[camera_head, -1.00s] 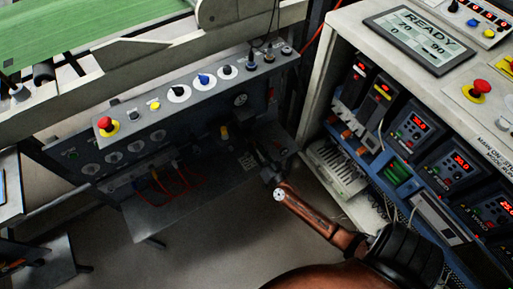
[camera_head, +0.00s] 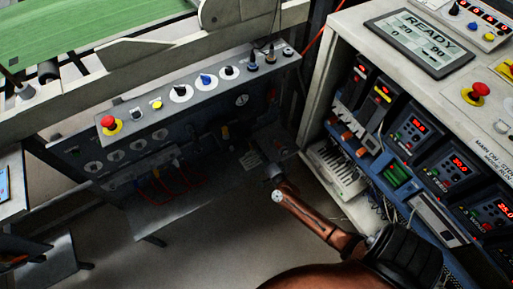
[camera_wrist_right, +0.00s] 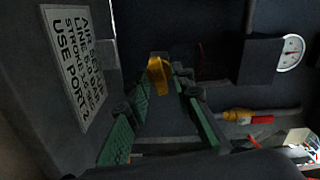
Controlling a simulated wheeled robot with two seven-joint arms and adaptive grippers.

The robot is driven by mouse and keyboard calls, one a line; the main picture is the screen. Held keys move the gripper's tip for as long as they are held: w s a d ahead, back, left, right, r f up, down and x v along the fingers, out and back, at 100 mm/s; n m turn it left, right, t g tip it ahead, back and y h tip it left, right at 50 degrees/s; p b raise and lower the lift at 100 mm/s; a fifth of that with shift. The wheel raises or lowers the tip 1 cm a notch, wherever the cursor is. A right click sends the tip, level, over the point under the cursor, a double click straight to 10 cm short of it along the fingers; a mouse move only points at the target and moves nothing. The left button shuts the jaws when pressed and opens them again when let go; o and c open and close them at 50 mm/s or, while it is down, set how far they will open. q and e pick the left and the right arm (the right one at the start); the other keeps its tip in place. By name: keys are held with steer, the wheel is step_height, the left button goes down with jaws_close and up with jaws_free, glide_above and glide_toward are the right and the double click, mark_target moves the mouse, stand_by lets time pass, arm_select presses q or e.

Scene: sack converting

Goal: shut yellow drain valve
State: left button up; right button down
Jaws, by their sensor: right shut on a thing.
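A yellow handle (camera_wrist_right: 159,74) shows in the right wrist view between the green-padded fingers of my right gripper (camera_wrist_right: 166,82). The fingers are shut on it near their tips. Its base and the rest of the valve are hard to make out in the dark. In the head view my right gripper (camera_head: 267,150) reaches in from the lower right to the dark lower panel under the control strip. The handle in its grasp is too dark and small to tell there. My left gripper is not in view.
A white printed label (camera_wrist_right: 78,65) is beside the fingers in the wrist view. A round gauge (camera_wrist_right: 291,53) and a yellow fitting with a red part (camera_wrist_right: 245,117) are at the right. The grey cabinet (camera_head: 318,110) stands close right of my arm in the head view.

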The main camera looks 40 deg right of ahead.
steer(key=shift+s+f+m, duration=0.1)
steer(key=shift+f+m, duration=0.1)
steer(key=shift+m, duration=1)
steer(key=c, duration=2)
jaws_free()
steer(key=v, duration=1.2)
steer(key=shift+d, duration=0.1)
